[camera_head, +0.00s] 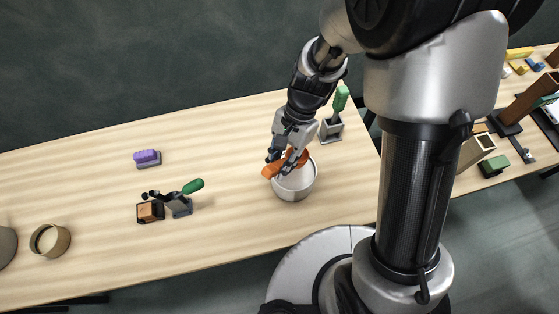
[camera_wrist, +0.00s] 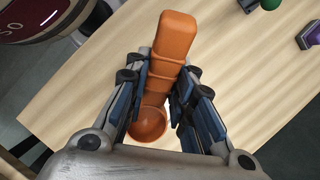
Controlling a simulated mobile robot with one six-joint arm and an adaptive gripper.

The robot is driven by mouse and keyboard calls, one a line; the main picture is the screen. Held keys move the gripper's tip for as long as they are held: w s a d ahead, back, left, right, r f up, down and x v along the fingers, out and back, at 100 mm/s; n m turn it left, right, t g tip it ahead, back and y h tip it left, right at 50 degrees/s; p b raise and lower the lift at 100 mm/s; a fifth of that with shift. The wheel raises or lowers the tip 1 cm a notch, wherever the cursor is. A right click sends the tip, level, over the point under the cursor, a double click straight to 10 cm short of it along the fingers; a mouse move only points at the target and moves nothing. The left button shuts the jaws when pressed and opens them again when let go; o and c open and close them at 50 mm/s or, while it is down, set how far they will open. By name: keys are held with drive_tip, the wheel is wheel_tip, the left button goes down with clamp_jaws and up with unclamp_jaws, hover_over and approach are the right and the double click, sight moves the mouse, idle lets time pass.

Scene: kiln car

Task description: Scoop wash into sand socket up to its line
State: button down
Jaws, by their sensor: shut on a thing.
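My gripper (camera_head: 284,158) is shut on an orange scoop (camera_head: 272,171) just over the white pot (camera_head: 296,188). In the wrist view, the scoop's ribbed handle (camera_wrist: 172,50) runs between the fingers of my gripper (camera_wrist: 156,88). Its round bowl (camera_wrist: 148,124) faces the camera; it looks empty. In the head view, the scoop hides part of the pot's mouth, and I cannot tell what is inside. A tan round ring-shaped vessel (camera_head: 50,240) stands at the left of the table; whether it is the sand socket is unclear, and no fill line shows.
A purple block (camera_head: 147,158) lies at the back left. A green-handled tool on a grey holder (camera_head: 180,205) stands by a small copper-topped box (camera_head: 150,211). Another green-handled tool (camera_head: 341,98) stands in a grey holder behind the pot. The table between ring and pot's left is partly clear.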

drive_tip(key=shift+g+y, duration=0.4)
drive_tip(key=shift+g, duration=0.2)
drive_tip(key=f+b, duration=0.1)
drive_tip(key=f, duration=0.1)
drive_tip(key=f+b, duration=0.1)
drive_tip(key=f, duration=0.1)
drive_tip(key=shift+w+d+b, duration=0.25)
drive_tip(key=shift+w+b, duration=0.05)
drive_tip(key=shift+w, duration=0.05)
drive_tip(key=shift+s+f+b, duration=0.1)
drive_tip(key=shift+f+b, duration=1.75)
drive_tip(key=shift+f, duration=1)
drive_tip(key=shift+f, duration=0.1)
drive_tip(key=shift+s+a+r+t+h+p, duration=0.15)
drive_tip(key=shift+a+r+t+h+p, duration=0.05)
drive_tip(key=shift+r+t+p, duration=0.2)
drive_tip(key=shift+s+a+r+t+h+p, duration=0.15)
drive_tip(key=shift+r+t+h+p, duration=0.1)
drive_tip(key=shift+p, duration=0.25)
drive_tip(key=r+t+p, duration=0.1)
drive_tip(key=p, duration=0.2)
drive_tip(key=s+r+t+h+p, duration=0.1)
drive_tip(key=p, duration=0.3)
drive_tip(key=a+r+t+h+p, duration=0.1)
drive_tip(key=p, duration=0.2)
drive_tip(key=shift+s+r, duration=0.25)
drive_tip(key=shift+r, duration=0.15)
